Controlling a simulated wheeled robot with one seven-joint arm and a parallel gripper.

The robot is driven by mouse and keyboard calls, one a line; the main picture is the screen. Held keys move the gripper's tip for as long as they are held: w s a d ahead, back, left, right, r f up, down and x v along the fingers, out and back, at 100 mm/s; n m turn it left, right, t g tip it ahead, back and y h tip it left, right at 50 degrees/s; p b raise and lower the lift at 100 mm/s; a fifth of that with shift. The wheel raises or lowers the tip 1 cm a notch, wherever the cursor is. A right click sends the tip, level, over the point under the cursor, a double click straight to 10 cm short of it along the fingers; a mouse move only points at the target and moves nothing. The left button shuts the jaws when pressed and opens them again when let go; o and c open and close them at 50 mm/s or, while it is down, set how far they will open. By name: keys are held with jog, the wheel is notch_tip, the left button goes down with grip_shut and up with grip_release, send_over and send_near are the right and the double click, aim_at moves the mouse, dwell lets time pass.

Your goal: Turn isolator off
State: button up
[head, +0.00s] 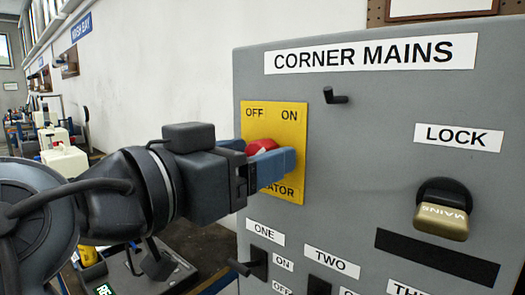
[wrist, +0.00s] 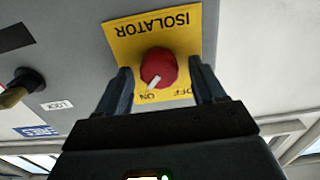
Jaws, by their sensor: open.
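The isolator is a red rotary knob (head: 260,146) on a yellow plate (head: 290,135) marked OFF at left and ON at right. In the wrist view the plate (wrist: 120,42) appears upside down. There the white pointer mark on the knob (wrist: 160,66) is toward the ON label. My gripper (head: 272,163) is in front of the plate and hides part of the knob and lettering. In the wrist view my gripper (wrist: 160,78) is open, with one blue finger on each side of the knob. Gaps show between the fingers and the knob.
The grey CORNER MAINS panel (head: 355,120) carries a black peg (head: 335,97) above right of the plate. A brass MAINS padlock (head: 442,220) sits at right under the LOCK label. Black switches labelled ONE (head: 257,263) and TWO (head: 319,285) are below.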

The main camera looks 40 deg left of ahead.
jog(key=shift+w, duration=0.15)
jog(key=shift+c, duration=0.4)
jog(key=c, duration=1)
jog(key=n+p, duration=0.4)
jog(key=shift+r+n, duration=0.2)
jog(key=shift+n, duration=0.1)
jog(key=n+p, duration=0.5)
jog(key=shift+a+n+p, duration=0.15)
jog(key=shift+n+p, duration=0.15)
jog(key=shift+a+f+n+p, duration=0.2)
jog(key=shift+n+p, duration=0.55)
jog(key=shift+n, duration=1.2)
jog(key=shift+d+f+n+p, duration=0.2)
jog(key=shift+n+p, duration=0.5)
jog(key=shift+n, duration=1.25)
jog(key=shift+a, duration=0.1)
